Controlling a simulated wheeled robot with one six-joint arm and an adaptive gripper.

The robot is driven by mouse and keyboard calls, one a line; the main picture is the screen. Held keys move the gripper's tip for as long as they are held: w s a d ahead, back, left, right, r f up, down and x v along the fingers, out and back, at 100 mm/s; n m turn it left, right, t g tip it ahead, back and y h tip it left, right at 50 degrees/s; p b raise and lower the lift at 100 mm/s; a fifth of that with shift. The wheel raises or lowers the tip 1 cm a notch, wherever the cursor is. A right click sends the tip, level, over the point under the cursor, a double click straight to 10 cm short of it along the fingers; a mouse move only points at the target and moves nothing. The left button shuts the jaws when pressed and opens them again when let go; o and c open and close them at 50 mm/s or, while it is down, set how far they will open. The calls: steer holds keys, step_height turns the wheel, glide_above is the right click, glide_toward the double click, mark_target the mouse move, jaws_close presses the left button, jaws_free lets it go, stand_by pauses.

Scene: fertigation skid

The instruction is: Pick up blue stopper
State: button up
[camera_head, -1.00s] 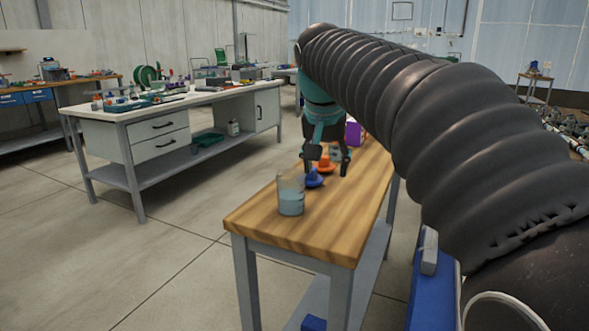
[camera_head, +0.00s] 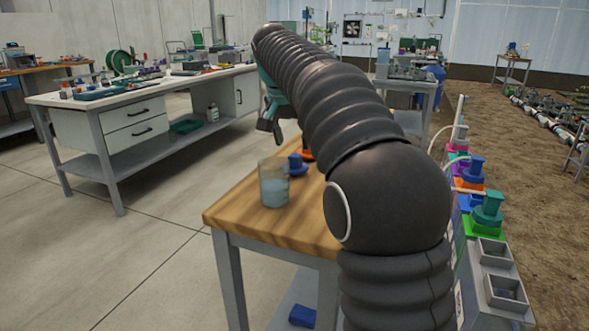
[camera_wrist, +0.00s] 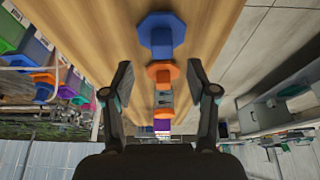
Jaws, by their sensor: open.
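The blue stopper (camera_head: 297,163) sits on the wooden table, just right of and behind a clear beaker. It also shows in the wrist view (camera_wrist: 161,34), lying beyond the fingertips near the top middle. My gripper (camera_head: 270,128) hangs above the table's far left side, back and left of the stopper. In the wrist view my gripper (camera_wrist: 161,90) is open and empty, its two fingers wide apart. An orange stopper (camera_wrist: 162,73) shows between the fingers. In the head view it is mostly hidden behind my arm.
The beaker (camera_head: 274,184) with pale blue liquid stands close to the blue stopper on the wooden table (camera_head: 240,213). In the wrist view a grey piece (camera_wrist: 164,99) and a purple one (camera_wrist: 162,125) follow the orange stopper. A white workbench (camera_head: 160,92) stands left.

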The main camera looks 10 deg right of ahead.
mark_target(295, 155)
steer(key=shift+b+x, duration=0.35)
steer(key=shift+x, duration=2.8)
steer(key=shift+w, duration=0.15)
steer(key=c, duration=1)
